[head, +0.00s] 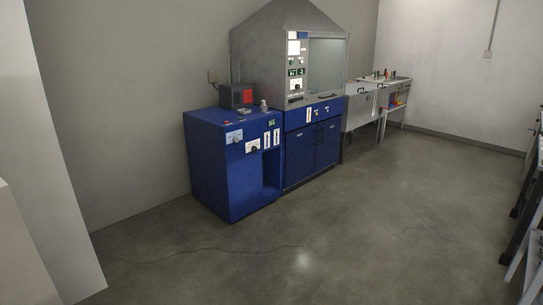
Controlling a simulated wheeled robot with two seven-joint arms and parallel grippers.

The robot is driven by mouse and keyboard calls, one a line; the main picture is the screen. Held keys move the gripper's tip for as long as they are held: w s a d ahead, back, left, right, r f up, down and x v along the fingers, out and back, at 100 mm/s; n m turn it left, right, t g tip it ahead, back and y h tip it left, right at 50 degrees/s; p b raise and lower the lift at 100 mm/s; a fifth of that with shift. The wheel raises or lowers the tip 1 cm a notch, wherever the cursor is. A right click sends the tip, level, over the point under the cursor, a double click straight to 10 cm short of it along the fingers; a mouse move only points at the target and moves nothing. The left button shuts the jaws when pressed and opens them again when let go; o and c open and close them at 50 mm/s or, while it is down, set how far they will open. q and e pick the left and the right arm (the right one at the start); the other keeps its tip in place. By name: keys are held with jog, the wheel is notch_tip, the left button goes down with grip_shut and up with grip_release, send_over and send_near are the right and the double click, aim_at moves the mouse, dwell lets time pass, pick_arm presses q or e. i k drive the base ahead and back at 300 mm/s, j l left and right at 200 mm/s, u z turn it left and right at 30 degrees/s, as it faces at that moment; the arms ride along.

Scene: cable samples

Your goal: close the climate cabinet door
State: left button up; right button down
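Neither of my grippers is in view. A tall unit with a grey peaked hood (262,50), a glass front (326,62) and a control panel stands against the back wall. Its blue base (301,156) has two doors that look shut. A lower blue unit (211,165) stands to its left, with labels and an open recess (271,170) in its front. I cannot tell for sure which of these is the climate cabinet, and no door clearly standing open shows.
A grey box with a red front (242,96) sits on the lower blue unit. Grey benches (362,108) stand further right. A pale panel (55,150) fills the left edge, and dark-framed furniture (528,215) the right.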

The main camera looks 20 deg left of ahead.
aim_at(25, 280)
jog(key=i+u, duration=0.1)
jog(key=u, duration=0.3)
jog(key=i+u, duration=0.1)
jog(key=u, duration=0.3)
jog(key=i+l+u, duration=0.1)
jog(key=u, duration=0.25)
jog(key=i+u, duration=0.1)
jog(key=u, duration=0.3)
jog(key=i+l+u, duration=0.1)
jog(key=u, duration=0.3)
jog(key=i+l+u, duration=0.2)
jog(key=u, duration=0.2)
jog(key=i+l+u, duration=0.25)
jog(key=u, duration=0.15)
jog(key=i+l+u, duration=0.15)
jog(key=l+u, duration=0.25)
jog(key=k+l+u, duration=0.1)
jog(key=k+l, duration=0.15)
jog(key=l, duration=0.3)
jog(key=k+l, duration=0.25)
jog(key=l, duration=0.25)
jog(key=k+l+u, duration=0.15)
jog(key=l, duration=0.35)
jog(key=k+l, duration=0.4)
jog(key=k+l+u, duration=0.15)
jog(key=k+l, duration=0.15)
jog(key=l, duration=0.25)
